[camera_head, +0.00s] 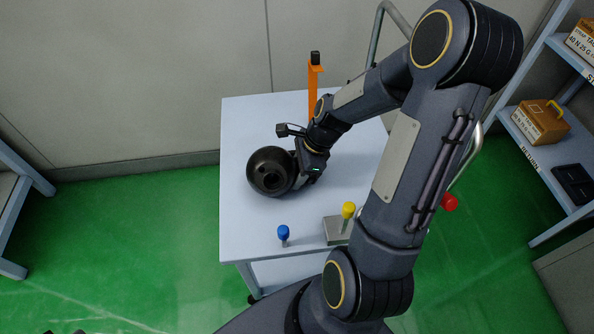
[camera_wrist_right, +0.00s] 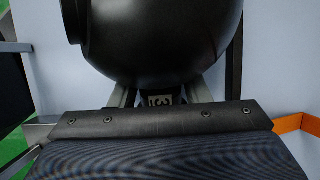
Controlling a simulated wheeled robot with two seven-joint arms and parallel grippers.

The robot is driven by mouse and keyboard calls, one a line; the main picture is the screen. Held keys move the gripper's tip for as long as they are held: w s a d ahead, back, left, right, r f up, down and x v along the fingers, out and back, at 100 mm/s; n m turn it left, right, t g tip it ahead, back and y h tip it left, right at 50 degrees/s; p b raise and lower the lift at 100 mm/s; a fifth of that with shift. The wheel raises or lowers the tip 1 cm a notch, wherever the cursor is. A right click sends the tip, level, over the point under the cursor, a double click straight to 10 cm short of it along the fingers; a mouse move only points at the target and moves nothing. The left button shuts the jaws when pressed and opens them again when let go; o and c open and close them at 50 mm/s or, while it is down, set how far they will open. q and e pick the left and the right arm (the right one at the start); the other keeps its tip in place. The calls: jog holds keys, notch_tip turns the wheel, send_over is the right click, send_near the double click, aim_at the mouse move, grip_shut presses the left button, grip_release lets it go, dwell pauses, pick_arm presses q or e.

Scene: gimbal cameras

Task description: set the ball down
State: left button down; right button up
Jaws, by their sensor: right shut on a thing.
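The ball (camera_head: 256,162) is a dark, glossy sphere with a round lens-like opening on its front, at the left part of the light table (camera_head: 240,225) in the head view. My right gripper (camera_head: 297,170) is shut on it from its right side. In the right wrist view the ball (camera_wrist_right: 160,45) fills the upper middle, between the two fingers of the gripper (camera_wrist_right: 155,95). Whether the ball touches the tabletop cannot be told. My left gripper is not in view.
An orange stand (camera_head: 314,90) rises at the table's back. A blue-topped peg (camera_head: 283,233) and a grey block (camera_head: 335,230) with a yellow-topped peg (camera_head: 348,210) stand near the front edge. Shelves with boxes (camera_head: 540,122) are at right. The table's left front is clear.

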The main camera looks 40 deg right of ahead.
jog(key=o, duration=1.3)
jog(key=shift+d+r, duration=0.1)
jog(key=shift+r, duration=0.3)
jog(key=p+v, duration=0.3)
jog(key=v, duration=0.8)
jog(key=shift+r+p, duration=0.1)
jog(key=shift+p, duration=0.25)
jog(key=s+a+r+n+t, duration=0.1)
jog(key=s+a+r+n, duration=0.1)
jog(key=s+a+n, duration=0.2)
jog(key=s+a+r+n+t, duration=0.1)
jog(key=s+a+r+n, duration=0.2)
jog(key=n, duration=0.7)
jog(key=s+a+r+n+t, duration=0.1)
jog(key=s+a+r+n, duration=0.2)
jog(key=a+n, duration=0.3)
jog(key=shift+s+a+n, duration=0.25)
jog(key=shift+s+n, duration=0.55)
jog(key=shift+n, duration=0.3)
notch_tip(320, 180, up, 14)
jog(key=p, duration=1.4)
